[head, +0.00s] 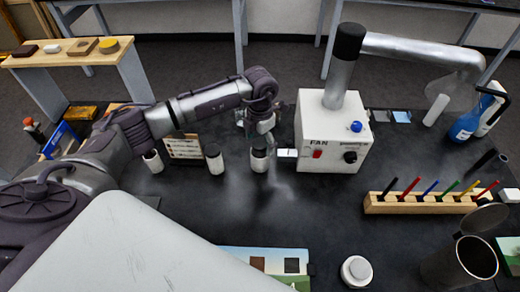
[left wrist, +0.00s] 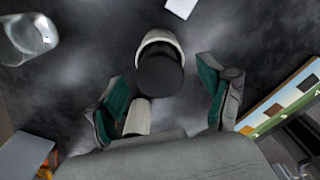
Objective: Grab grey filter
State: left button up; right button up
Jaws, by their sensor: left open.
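My left gripper (head: 257,128) points down over a small white cylinder with a dark top (head: 259,158), left of the white fan box. In the left wrist view the gripper (left wrist: 165,88) is open, and its green-padded fingers stand apart. The dark-topped cylinder (left wrist: 160,74) shows between and slightly beyond the fingertips, with no visible grip on it. A light grey piece (left wrist: 138,117) shows beside the left finger. Similar cylinders stand further left, one in the middle (head: 214,160) and one near my arm (head: 153,161). I cannot tell which object is the grey filter. My right gripper is not seen.
The fan box (head: 334,140) with its metal duct stands close on the right. A wooden rack of coloured sticks (head: 420,204), a metal canister (head: 445,268) and a blue bottle (head: 465,125) are further right. The dark tabletop in front of the cylinders is mostly clear.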

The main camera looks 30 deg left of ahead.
pick_arm(q)
jog(key=shift+f, duration=1.1)
jog(key=c, duration=1.3)
jog(key=shift+o, duration=0.2)
jog(key=shift+r, duration=0.15)
